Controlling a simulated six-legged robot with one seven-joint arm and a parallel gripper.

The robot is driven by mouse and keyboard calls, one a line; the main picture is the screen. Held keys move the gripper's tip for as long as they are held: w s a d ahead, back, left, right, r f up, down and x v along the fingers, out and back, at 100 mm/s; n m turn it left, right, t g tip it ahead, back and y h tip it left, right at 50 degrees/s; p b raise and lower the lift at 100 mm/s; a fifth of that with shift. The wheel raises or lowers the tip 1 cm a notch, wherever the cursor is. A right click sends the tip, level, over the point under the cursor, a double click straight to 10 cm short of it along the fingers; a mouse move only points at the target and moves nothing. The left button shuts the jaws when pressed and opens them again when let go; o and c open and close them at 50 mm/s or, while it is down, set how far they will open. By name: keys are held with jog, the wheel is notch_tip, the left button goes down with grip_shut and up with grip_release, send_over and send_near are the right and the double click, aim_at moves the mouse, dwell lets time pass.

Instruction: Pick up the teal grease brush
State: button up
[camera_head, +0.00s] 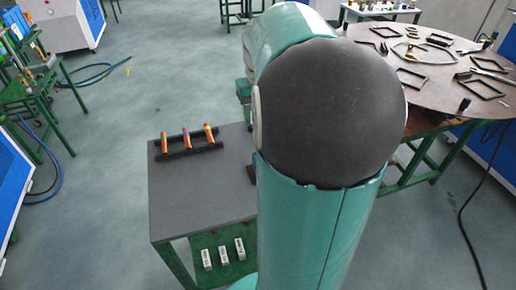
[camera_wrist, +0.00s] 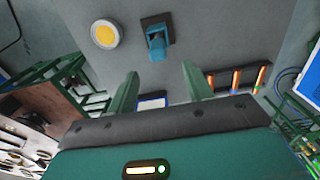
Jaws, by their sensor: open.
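The teal grease brush (camera_wrist: 157,47) shows in the wrist view as a short teal piece on a dark square base, on the grey tabletop (camera_wrist: 215,30). My gripper (camera_wrist: 160,70) is open and empty. Its two green fingers are apart, with the brush in the picture beyond the gap between them. The brush is not touched by either finger. In the head view my arm covers the brush and the gripper; the grey table (camera_head: 200,215) shows to the left of the arm.
A round white can with a yellow top (camera_wrist: 105,33) stands left of the brush. A black rack with orange-handled tools (camera_wrist: 237,79) lies to the right. A blue-edged white item (camera_wrist: 153,103) is between the fingers. A round table (camera_head: 450,80) with frames and tools stands at right.

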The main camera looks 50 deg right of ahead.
notch_tip(320, 180, down, 4)
jog(key=shift+f, duration=0.1)
jog(key=f, duration=0.4)
jog(key=shift+s+f, duration=0.3)
jog(key=shift+f, duration=0.1)
jog(key=shift+w+f, duration=0.1)
jog(key=shift+f, duration=0.3)
jog(key=shift+c, duration=0.4)
jog(key=c, duration=1)
